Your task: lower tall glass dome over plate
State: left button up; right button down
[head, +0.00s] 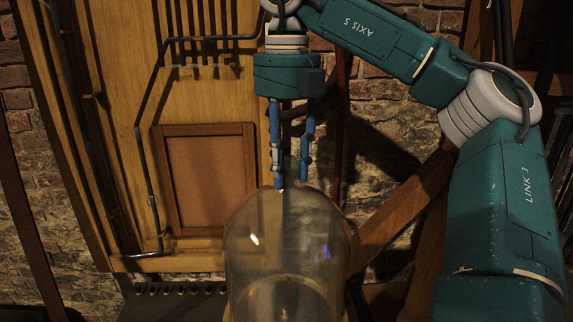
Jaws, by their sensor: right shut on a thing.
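The tall glass dome (287,235) is clear and stands upright at the bottom centre of the head view. Its lower part runs out of the frame. My right gripper (291,178) points straight down over the dome's top, with its blue fingers shut on the knob there. The knob itself is mostly hidden between the fingertips. A pale rounded shape shows through the lower glass, and I cannot tell if it is the plate. My left gripper is not in the frame.
A wooden cabinet (208,185) with dark pipes (146,150) stands behind and to the left. A brick wall (385,125) and a slanted wooden beam (405,205) are behind and to the right of the dome.

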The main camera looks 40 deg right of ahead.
jog(key=shift+a, duration=0.1)
jog(key=c, duration=1.2)
grip_release()
jog(key=shift+s, duration=0.1)
jog(key=shift+f, duration=0.15)
notch_tip(320, 180, up, 7)
jog(key=shift+s+a+r, duration=0.1)
jog(key=shift+r, duration=0.35)
